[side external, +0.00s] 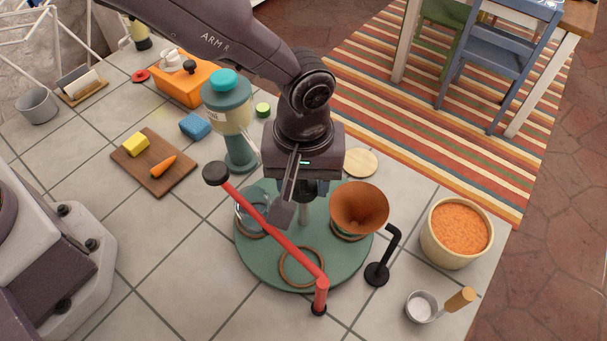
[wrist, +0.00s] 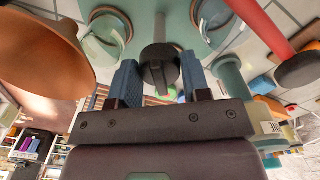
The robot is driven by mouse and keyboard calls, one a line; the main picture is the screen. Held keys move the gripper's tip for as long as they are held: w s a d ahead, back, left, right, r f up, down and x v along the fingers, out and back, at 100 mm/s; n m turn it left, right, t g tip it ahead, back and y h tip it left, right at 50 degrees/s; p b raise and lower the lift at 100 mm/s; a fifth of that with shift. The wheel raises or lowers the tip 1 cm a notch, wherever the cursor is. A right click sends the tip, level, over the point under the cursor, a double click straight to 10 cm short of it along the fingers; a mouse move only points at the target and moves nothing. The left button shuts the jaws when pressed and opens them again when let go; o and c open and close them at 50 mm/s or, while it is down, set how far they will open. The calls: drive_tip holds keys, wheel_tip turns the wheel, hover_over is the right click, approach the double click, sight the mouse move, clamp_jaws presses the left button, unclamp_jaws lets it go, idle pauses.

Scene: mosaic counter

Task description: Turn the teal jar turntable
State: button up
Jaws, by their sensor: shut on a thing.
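The teal turntable (side external: 262,268) is a round disc on the tiled counter with a grey centre post (side external: 304,214). Brown rings lie on it; an empty front ring (side external: 301,267) shows. A glass jar (side external: 249,217) stands on the left ring, and jars also show in the wrist view (wrist: 104,36). A copper funnel (side external: 359,206) is over the right ring. My gripper (side external: 300,188) is above the middle of the disc. In the wrist view my gripper (wrist: 160,84) has its blue-padded fingers around the black knob (wrist: 159,66), shut on it. The side view hides most of this grip.
A red bar (side external: 270,225) with a black ball end crosses above the disc in front of my gripper. A black bent lever (side external: 378,272) stands at the disc's right edge. A teal-topped dispenser (side external: 230,112) stands behind left, an orange-filled tub (side external: 458,230) at right.

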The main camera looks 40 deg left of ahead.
drive_tip(key=shift+r+n, duration=0.1)
drive_tip(key=shift+n, duration=5.5)
drive_tip(key=o, duration=1)
wheel_tip(320, 180, up, 13)
